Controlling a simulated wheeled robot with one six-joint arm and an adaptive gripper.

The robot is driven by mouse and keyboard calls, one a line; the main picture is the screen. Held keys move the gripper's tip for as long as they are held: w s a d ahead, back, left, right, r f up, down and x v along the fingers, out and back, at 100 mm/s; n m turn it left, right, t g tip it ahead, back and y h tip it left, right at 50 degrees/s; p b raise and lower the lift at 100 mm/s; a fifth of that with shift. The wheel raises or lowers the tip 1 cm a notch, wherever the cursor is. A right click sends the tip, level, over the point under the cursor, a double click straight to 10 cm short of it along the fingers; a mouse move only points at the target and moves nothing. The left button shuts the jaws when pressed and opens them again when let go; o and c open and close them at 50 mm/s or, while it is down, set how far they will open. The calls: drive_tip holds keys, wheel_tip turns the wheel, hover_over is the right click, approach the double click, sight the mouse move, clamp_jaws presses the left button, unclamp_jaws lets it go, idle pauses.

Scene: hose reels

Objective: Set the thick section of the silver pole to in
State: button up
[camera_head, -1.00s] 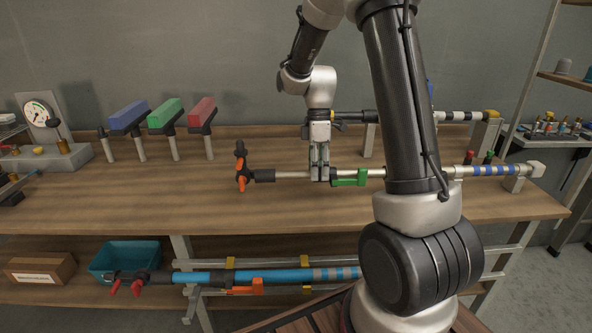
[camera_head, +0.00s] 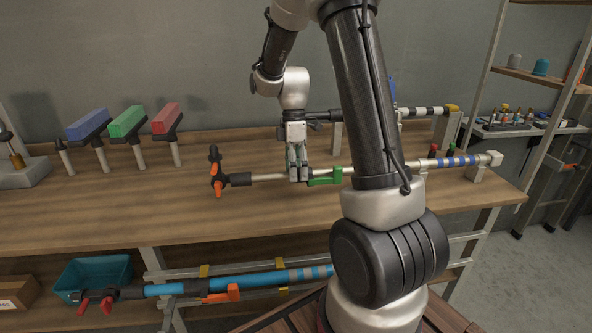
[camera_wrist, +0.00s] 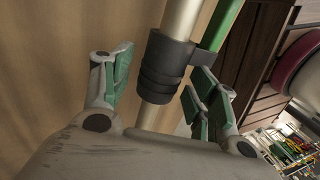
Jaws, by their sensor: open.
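The silver pole (camera_head: 265,177) lies level across the workbench in the head view, with an orange-and-black handle (camera_head: 216,172) at its left end. A green lever (camera_head: 325,177) sits at its middle clamp, and a blue-striped part (camera_head: 455,162) is at the right. My gripper (camera_head: 298,174) points down at the pole just left of the green lever. In the wrist view my gripper (camera_wrist: 160,78) is open, with one finger on each side of a black collar (camera_wrist: 165,70) on the pole. The green lever (camera_wrist: 222,35) shows beside it. My arm hides part of the pole.
Blue, green and red blocks on posts (camera_head: 126,122) stand at the back left. A black-and-white striped pole (camera_head: 425,111) lies behind. A blue pole (camera_head: 245,282) hangs below the bench near a teal bin (camera_head: 95,277). The bench front left is clear.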

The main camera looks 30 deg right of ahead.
drive_tip(key=v, duration=1.2)
